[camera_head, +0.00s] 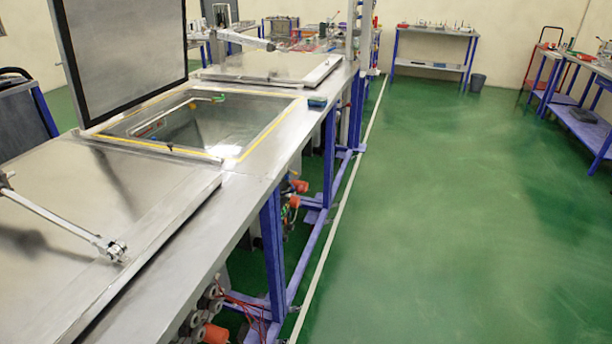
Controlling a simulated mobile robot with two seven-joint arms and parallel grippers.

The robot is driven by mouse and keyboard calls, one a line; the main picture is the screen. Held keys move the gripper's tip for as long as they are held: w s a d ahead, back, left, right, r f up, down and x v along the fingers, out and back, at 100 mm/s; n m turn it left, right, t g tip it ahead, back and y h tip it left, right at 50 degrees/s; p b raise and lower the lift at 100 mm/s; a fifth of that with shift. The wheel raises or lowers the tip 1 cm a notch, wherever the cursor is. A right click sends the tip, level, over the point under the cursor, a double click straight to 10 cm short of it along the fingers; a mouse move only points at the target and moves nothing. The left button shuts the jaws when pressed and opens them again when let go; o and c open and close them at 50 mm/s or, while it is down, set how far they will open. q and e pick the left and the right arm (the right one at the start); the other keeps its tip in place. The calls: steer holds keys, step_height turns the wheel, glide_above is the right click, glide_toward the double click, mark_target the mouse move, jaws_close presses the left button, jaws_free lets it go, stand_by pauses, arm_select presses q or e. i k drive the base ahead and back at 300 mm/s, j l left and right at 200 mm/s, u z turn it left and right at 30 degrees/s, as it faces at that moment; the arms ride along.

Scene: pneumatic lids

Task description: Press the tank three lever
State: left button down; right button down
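A long metal bench (262,165) holds a row of tanks with lids. The near lid (90,205) lies shut. The middle lid (125,50) stands upright over an open tank (205,125). The far lid (270,67) lies shut. Orange-red handles show under the bench's right edge: one at the bottom (215,333), and two close together below the open tank, an upper one (300,186) and a lower one (294,201). They may be the levers; I cannot tell which belongs to tank three. Neither of my grippers is in view.
A metal rod (70,225) reaches across the near lid. Blue legs and a low blue rail (335,205) run along the bench. The green floor (450,200) to the right is clear. Blue work tables stand at the back (434,66) and far right (590,65).

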mark_target(300, 189)
steer(key=i+l, duration=0.3)
steer(key=i, duration=0.15)
steer(key=i+l, duration=0.25)
steer(key=i, duration=0.2)
steer(key=i+l+u, duration=0.1)
steer(key=i+l, duration=0.2)
steer(key=i, duration=0.2)
